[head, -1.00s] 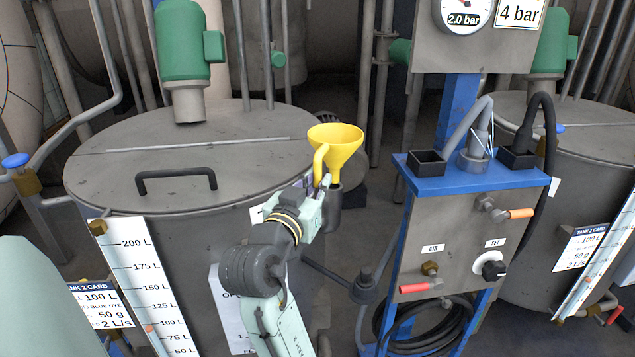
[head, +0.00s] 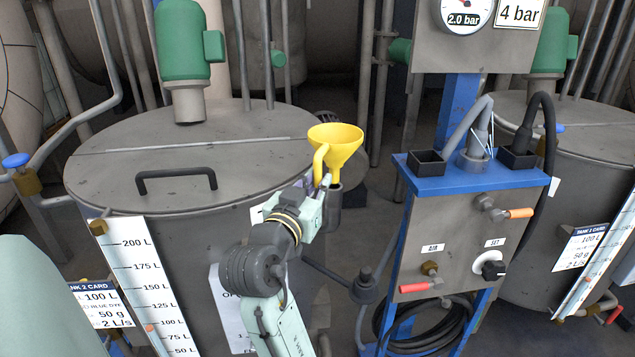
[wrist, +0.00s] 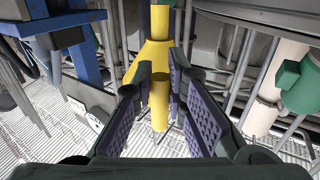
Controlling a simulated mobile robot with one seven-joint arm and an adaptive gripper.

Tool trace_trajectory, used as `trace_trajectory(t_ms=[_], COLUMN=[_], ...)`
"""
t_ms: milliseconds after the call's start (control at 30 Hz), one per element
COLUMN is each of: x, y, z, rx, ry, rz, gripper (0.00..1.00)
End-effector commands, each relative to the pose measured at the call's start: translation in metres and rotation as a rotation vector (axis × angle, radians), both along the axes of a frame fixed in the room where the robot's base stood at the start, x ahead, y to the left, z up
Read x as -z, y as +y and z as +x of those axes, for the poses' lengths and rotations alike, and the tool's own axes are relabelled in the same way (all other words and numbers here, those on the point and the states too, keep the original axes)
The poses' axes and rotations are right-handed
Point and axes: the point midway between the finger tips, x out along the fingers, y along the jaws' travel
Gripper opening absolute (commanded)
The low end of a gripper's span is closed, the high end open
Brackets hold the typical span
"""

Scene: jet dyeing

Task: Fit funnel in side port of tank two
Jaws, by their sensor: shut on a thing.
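A yellow funnel (head: 338,146) stands upright, cone up, at the right edge of the large left tank (head: 240,165). Its handle (head: 320,166) hangs on its left side. My gripper (head: 324,181) is shut on that handle from below. In the wrist view, the purple-padded fingers of my gripper (wrist: 160,88) flank the handle, with the funnel (wrist: 154,52) just beyond. A dark, cup-like side port (head: 334,204) sits directly under the funnel. The spout's lower end is hidden, so I cannot tell whether it is inside the port.
A blue-topped control stand (head: 480,178) with hoses and valves is close on the right. A second tank (head: 535,245) stands behind it. Both tanks' cards appear to read tank 2. A black lid handle (head: 176,178) and a green motor (head: 182,40) rise from the left tank.

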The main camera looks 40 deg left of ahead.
Motion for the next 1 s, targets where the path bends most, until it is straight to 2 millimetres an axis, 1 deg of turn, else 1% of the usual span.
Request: trace_trajectory(t_ms=[167,1000], x=[0.001,0.022], y=[0.0,0.0], z=[0.0,0.0], rx=[0.0,0.0], ry=[-0.001,0.0], rz=[0.0,0.0], gripper=[0.0,0.0])
